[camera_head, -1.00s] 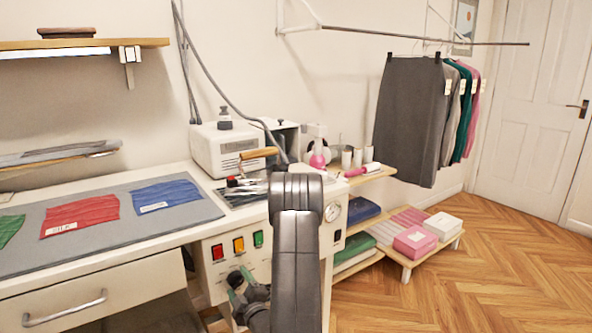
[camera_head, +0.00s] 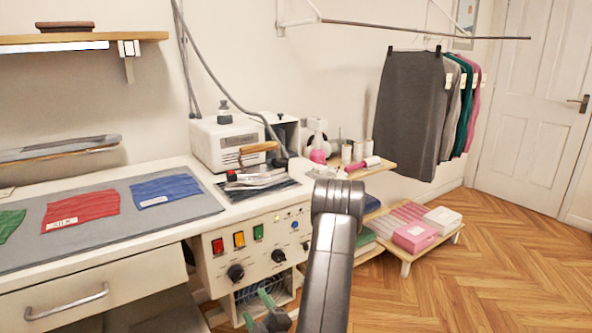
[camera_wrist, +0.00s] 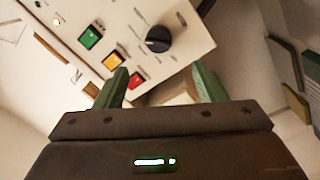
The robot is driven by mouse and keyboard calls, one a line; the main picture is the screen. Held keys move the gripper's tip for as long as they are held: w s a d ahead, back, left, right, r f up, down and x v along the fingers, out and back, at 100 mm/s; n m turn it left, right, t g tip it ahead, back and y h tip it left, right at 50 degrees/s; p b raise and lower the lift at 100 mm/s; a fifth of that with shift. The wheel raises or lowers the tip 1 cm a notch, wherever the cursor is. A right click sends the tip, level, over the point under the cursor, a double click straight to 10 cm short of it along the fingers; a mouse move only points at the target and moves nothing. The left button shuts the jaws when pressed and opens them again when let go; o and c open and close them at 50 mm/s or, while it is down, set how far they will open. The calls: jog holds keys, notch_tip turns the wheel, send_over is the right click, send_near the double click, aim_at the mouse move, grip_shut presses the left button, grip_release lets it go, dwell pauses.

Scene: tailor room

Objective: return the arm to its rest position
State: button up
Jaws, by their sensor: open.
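My gripper (camera_head: 266,309) shows low in the head view, beside my dark arm and in front of the lower part of the ironing station's control panel (camera_head: 262,236). In the wrist view its two green fingertips (camera_wrist: 158,86) stand wide apart with nothing between them. Beyond them the panel (camera_wrist: 185,22) fills the upper middle, with green, orange and red buttons and a black knob. My arm rises in the middle of the head view and bends downward toward the gripper, and it hides part of the station's right side.
The worktop holds a grey mat (camera_head: 100,246) with green, red and blue cloths, and an iron (camera_head: 258,178) on its rest. Right of my arm stands a low rack (camera_head: 405,257) with pink and white boxes. A grey skirt (camera_head: 408,115) hangs above. The wooden floor (camera_head: 500,280) is open at right.

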aim_at(240, 277)
jog(key=x, duration=1.1)
jog(key=shift+w+a+r, duration=0.1)
jog(key=shift+w+a, duration=0.05)
jog(key=shift+w, duration=0.1)
jog(key=shift+w+a+b, duration=0.2)
jog(key=shift+w+b, duration=0.15)
jog(key=n+b, duration=0.3)
jog(key=n, duration=0.3)
jog(key=shift+d+y, duration=0.15)
jog(key=shift+y, duration=0.15)
jog(key=n+b, duration=0.1)
jog(key=n, duration=0.2)
jog(key=n+b, duration=0.2)
jog(key=n, duration=0.1)
jog(key=shift+g+y, duration=0.3)
jog(key=n+b, duration=0.3)
jog(key=n, duration=0.3)
jog(key=shift+g, duration=0.3)
jog(key=n+b, duration=0.2)
jog(key=n, duration=0.2)
jog(key=shift+r+n+y, duration=0.2)
jog(key=shift+n+y, duration=0.1)
jog(key=shift+n, duration=0.1)
